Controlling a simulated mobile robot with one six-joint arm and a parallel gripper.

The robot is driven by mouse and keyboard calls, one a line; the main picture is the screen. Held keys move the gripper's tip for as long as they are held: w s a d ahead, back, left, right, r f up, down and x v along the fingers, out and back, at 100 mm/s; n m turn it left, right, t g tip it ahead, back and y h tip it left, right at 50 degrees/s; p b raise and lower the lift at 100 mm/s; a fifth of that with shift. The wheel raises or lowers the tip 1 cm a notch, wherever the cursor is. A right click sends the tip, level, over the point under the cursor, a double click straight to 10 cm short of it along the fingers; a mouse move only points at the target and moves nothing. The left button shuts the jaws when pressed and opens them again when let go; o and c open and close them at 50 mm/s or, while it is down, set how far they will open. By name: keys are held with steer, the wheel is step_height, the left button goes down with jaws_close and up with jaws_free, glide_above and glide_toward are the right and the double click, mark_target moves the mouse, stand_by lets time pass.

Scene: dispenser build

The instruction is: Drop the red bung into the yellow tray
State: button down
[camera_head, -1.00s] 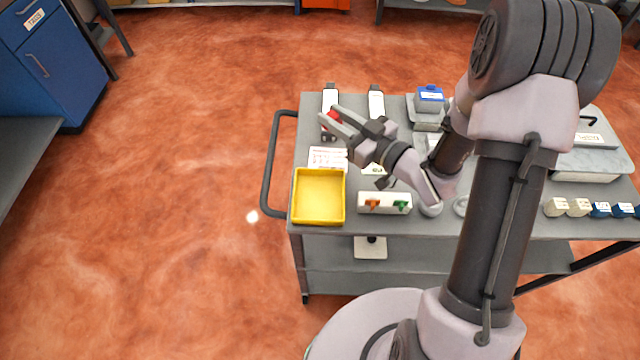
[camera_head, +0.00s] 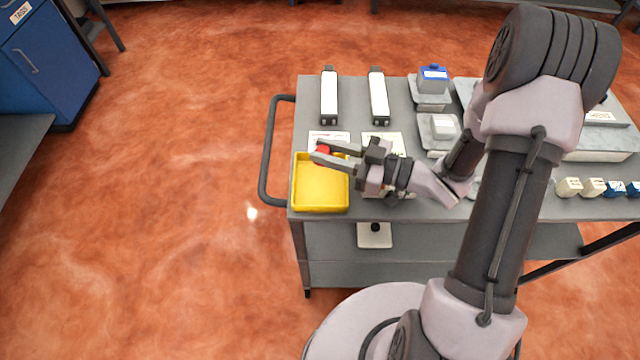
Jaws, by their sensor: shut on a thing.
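The yellow tray (camera_head: 321,190) sits at the left front corner of the grey cart top. My gripper (camera_head: 322,151) is shut on the red bung (camera_head: 322,149), a small red piece showing between the two fingertips. In the picture, the fingertips and bung overlap the tray's back edge; the exact height above it is hard to tell. My fingers partly hide the bung.
Two white dispensers (camera_head: 329,96) (camera_head: 378,96) stand at the back of the cart (camera_head: 352,92). Grey scales, one with a blue-lidded box (camera_head: 433,78), stand to the right. White and blue small blocks (camera_head: 594,187) line the right front edge. A black handle (camera_head: 269,150) is at the left.

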steer(key=c, duration=1.1)
jaws_free()
steer(key=p+v, duration=0.4)
steer(key=v, duration=1.3)
steer(key=shift+s+d, duration=0.1)
steer(key=shift+d, duration=0.1)
